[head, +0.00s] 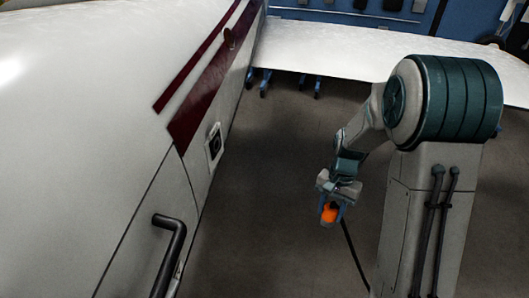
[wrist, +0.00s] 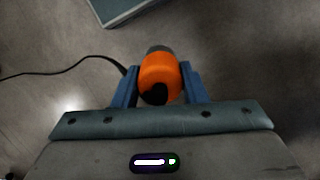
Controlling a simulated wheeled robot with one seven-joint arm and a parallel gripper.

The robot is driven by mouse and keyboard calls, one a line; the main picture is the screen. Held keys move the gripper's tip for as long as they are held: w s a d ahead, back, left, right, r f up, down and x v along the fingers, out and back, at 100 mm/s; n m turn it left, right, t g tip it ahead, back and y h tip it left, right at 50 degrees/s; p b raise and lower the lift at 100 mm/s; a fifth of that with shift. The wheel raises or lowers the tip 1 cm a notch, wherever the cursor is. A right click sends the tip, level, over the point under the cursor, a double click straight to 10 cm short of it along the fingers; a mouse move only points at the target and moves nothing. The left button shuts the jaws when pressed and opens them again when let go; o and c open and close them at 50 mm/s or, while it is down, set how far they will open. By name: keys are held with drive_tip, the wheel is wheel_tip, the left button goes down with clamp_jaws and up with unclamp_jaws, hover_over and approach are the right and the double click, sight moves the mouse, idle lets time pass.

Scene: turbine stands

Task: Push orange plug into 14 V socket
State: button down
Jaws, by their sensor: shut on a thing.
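My gripper (head: 329,201) is shut on the orange plug (head: 329,213) and holds it in the air above the floor. In the wrist view the orange plug (wrist: 160,76) sits between the two blue fingers of my gripper (wrist: 160,85), with a dark grey end pointing away and a black patch on the near side. A black cable (wrist: 65,72) runs off to the left. A socket (head: 214,145) with a white frame and dark centre is on the side of the white aircraft body, left of and well apart from the plug. Its marking is too small to read.
The white aircraft body (head: 90,110) with dark red stripes fills the left side. A dark handle (head: 168,250) sticks out of it below the socket. A white wing (head: 340,50) crosses the back. Bare floor (head: 270,165) lies between the plug and the socket.

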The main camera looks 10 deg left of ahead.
drive_tip(key=s+a+r+m+g+y+p, duration=0.25)
drive_tip(key=s+a+r+m+y, duration=0.25)
drive_tip(key=a+r+m+y, duration=0.45)
drive_tip(key=w+a+r+m+t+y, duration=0.3)
drive_tip(key=a+r+m+t+y, duration=0.3)
drive_tip(key=a+r, duration=0.4)
drive_tip(key=shift+w+a+t+y, duration=0.25)
drive_tip(key=shift+a+t+y, duration=0.2)
drive_tip(key=shift+a+y, duration=0.75)
drive_tip(key=shift+a+r+m+h+p, duration=0.15)
drive_tip(key=shift+a+m+h+p, duration=0.15)
drive_tip(key=shift+a, duration=0.7)
drive_tip(key=shift+w+a, duration=0.1)
drive_tip(key=shift+a, duration=0.1)
drive_tip(key=shift+a+r, duration=0.15)
drive_tip(key=shift+r, duration=0.05)
